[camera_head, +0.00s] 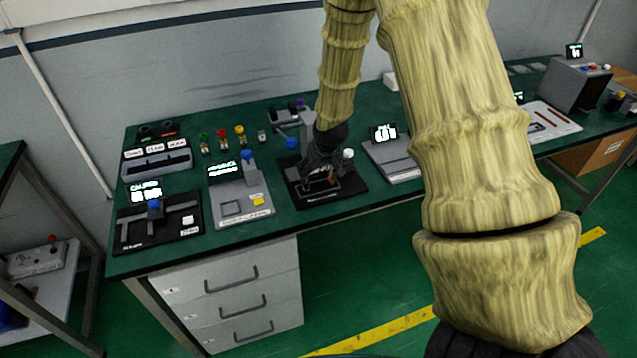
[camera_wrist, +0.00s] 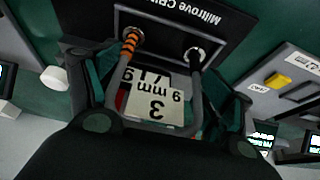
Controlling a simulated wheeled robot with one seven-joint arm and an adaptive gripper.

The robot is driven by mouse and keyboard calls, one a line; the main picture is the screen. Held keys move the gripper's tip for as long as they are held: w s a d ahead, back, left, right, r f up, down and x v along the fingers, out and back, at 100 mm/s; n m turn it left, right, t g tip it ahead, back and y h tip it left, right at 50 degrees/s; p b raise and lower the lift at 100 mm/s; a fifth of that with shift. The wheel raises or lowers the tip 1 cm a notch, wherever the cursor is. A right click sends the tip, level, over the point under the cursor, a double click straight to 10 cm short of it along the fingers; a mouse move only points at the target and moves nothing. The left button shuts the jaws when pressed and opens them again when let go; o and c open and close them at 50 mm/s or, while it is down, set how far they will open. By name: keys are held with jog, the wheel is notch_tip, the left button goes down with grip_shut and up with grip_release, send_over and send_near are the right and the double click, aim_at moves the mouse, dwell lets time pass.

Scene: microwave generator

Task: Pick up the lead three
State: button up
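A grey U-shaped lead (camera_wrist: 196,95) stands in the wrist view. Its orange-striped end (camera_wrist: 130,40) and dark end (camera_wrist: 196,56) meet two round sockets on a black device (camera_wrist: 245,22). A pale tag (camera_wrist: 157,108), seen upside down and reading "3" and "9 mm", lies within the lead's loop. My gripper (camera_wrist: 160,85) is open, with one teal-padded finger on each side of the lead; I see no clear contact. In the head view my gripper (camera_head: 322,170) is low over the black device (camera_head: 348,189), and the lead is mostly hidden there.
Several small coloured parts (camera_head: 222,138) stand behind. Little free room lies between devices.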

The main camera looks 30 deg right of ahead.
jog(key=c, duration=0.3)
jog(key=shift+r, duration=0.15)
jog(key=shift+c, duration=0.2)
